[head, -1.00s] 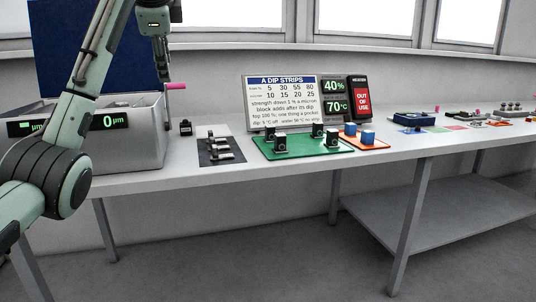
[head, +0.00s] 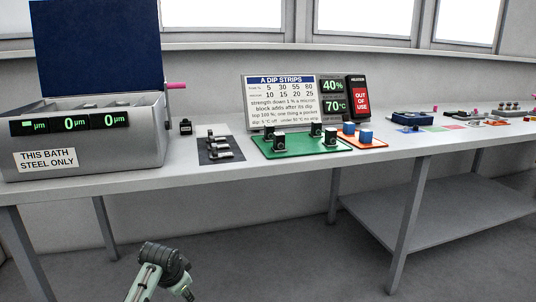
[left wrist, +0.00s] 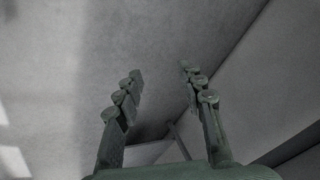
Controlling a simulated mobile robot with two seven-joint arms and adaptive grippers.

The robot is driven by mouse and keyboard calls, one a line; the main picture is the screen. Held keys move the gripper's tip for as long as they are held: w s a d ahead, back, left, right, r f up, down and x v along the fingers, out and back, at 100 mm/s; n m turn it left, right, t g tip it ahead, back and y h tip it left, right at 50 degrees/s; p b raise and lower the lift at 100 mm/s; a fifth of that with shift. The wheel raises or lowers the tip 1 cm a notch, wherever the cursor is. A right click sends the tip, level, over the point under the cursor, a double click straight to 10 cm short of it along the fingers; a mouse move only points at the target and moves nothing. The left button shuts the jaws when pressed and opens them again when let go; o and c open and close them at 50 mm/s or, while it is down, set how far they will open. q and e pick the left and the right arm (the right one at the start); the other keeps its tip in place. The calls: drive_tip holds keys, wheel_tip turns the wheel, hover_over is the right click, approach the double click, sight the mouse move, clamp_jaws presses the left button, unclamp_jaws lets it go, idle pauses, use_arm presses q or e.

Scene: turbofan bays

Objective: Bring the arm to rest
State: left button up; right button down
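My left arm (head: 160,266) shows at the bottom of the head view, below and in front of the workbench, clear of it. Only a jointed part of it is seen there, and I cannot make out its fingers. In the left wrist view my left gripper (left wrist: 163,82) has its two fingers spread well apart with nothing between them. Beyond the fingers are plain grey surfaces and a thin bar. My right gripper is in neither view.
The bench (head: 245,170) carries a grey bath (head: 130,150) with a raised blue lid (head: 95,45), a green tray (head: 300,152) with several dark blocks, an orange tray (head: 370,144), and a strips sign (head: 281,95). A lower shelf (head: 430,215) is at right. Open floor lies in front.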

use_arm(q)
drive_tip(key=s+a+f+n+g, duration=0.1)
drive_tip(key=s+f+n, duration=0.1)
drive_tip(key=s+f, duration=0.5)
drive_tip(key=s+a+f+n, duration=0.1)
drive_tip(key=s+f+n, duration=0.1)
drive_tip(key=s+f, duration=0.6)
drive_tip(key=s+a+f+n+g, duration=0.1)
drive_tip(key=s+f, duration=0.7)
drive_tip(key=s, duration=1)
drive_tip(key=shift+s+a+n+g, duration=0.3)
drive_tip(key=shift+a+n, duration=0.2)
